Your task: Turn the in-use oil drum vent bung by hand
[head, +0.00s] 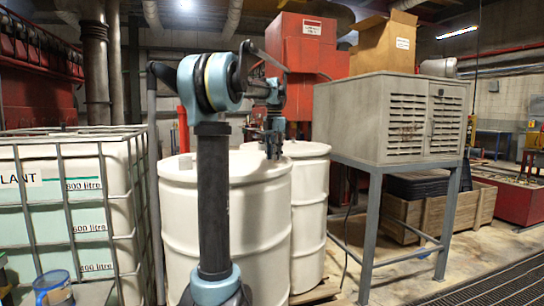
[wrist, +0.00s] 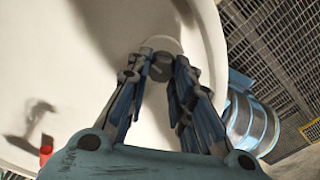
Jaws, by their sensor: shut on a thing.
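Two white drums stand side by side in the head view, a front one (head: 228,220) and one behind it to the right (head: 312,205). My gripper (head: 273,153) points down at the right part of the front drum's top. In the wrist view my gripper (wrist: 161,72) has its two fingers closed around a small dark grey round bung (wrist: 161,62) on the pale drum top (wrist: 110,50). The fingers hide the bung's sides. My arm hides part of the front drum in the head view. A small red piece (wrist: 46,152) shows near the drum's edge.
A caged white tank (head: 70,215) stands left, with a blue container (head: 54,289) in front. A grey louvred cabinet (head: 390,120) on a steel stand is right of the drums. A wooden crate (head: 455,207) lies behind it.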

